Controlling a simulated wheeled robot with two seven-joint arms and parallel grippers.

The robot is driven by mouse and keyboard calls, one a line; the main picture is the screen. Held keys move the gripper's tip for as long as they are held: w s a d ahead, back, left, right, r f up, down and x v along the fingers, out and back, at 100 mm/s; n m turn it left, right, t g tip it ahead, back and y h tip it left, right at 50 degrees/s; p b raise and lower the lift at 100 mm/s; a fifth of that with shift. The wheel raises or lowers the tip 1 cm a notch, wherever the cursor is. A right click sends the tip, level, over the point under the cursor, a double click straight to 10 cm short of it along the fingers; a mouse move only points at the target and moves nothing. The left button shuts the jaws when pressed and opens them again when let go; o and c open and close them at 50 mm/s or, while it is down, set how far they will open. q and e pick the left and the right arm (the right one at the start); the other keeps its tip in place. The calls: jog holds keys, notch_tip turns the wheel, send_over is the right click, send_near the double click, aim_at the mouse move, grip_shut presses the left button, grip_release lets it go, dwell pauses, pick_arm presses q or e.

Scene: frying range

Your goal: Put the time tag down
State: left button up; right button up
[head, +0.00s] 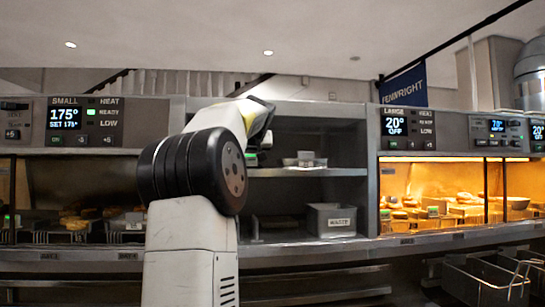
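My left arm rises from the bottom, left of centre, and its large black joint blocks much of the view. The arm's far end, with a dark part at the tip, is in front of the middle shelf unit. I cannot make out the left gripper's fingers. A small tag with a green light (251,159) shows just below the arm's end, at the left of the upper shelf (300,173). I cannot tell whether it is held or resting there. Similar green-lit tags (433,211) show in the lit cabinet on the right. My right gripper is not in view.
Small white trays (304,160) sit on the upper shelf. A labelled grey bin (333,220) stands on the lower level. A heated cabinet with food (465,200) glows at right, and a darker one (75,215) stands at left. Fryer baskets (485,280) are at lower right.

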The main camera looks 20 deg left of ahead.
pick_arm(q)
jog(key=shift+f, duration=0.1)
jog(key=o, duration=1.4)
jog(key=shift+c, duration=0.2)
jog(key=shift+s+d+r, duration=0.2)
jog(key=shift+s+r, duration=0.05)
jog(key=shift+r, duration=0.05)
jog(key=v, duration=1.1)
jog(key=shift+s, duration=0.2)
jog(key=s+d+f+m+g+h, duration=0.1)
jog(key=s+d+f+m+h, duration=0.1)
jog(key=s+d+f, duration=0.5)
jog(key=s+d+f+m+g+h, duration=0.2)
jog(key=s+d+f+h, duration=0.2)
jog(key=f, duration=1.5)
jog(key=s+d+f+m+g+h, duration=0.2)
jog(key=s+d+f+m+h, duration=0.1)
jog(key=s+d+f, duration=0.8)
jog(key=s+f, duration=0.2)
jog(key=s, duration=0.2)
